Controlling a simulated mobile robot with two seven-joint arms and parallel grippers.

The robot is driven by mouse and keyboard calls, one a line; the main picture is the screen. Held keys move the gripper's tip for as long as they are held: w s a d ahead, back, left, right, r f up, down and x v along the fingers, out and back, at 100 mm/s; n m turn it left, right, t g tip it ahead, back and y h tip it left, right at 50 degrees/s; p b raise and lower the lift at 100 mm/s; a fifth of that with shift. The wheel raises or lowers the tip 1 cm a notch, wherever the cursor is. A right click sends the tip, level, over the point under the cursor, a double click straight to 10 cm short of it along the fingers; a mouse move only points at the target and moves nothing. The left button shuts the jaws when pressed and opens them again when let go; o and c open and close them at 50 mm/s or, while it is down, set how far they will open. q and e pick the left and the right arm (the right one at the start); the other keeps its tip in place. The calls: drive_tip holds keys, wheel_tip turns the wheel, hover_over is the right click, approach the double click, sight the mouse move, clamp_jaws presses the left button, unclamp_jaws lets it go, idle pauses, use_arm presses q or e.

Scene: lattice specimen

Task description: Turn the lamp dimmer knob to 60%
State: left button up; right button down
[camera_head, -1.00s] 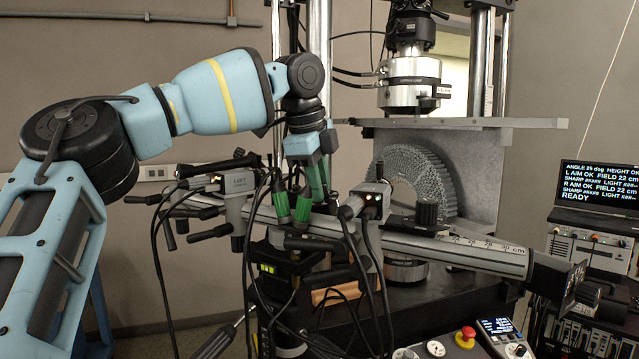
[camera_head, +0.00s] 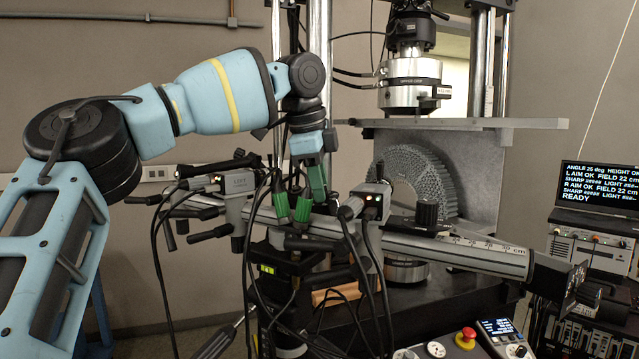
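My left gripper (camera_head: 309,190) points down at the middle of the stereo camera bar, with dark green fingers. I cannot clearly pick out the lamp dimmer knob; the gripper and cables cover that area. The laptop screen (camera_head: 598,188) shows LIGHT bars for L and R, and READY. My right gripper is not in view.
Loose cables hang below. The testing machine with the arched lattice (camera_head: 415,175) stands behind; a red button (camera_head: 465,338) is in front.

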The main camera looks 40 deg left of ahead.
use_arm(q)
drive_tip(key=o, duration=0.3)
drive_tip(key=shift+v, duration=3.9)
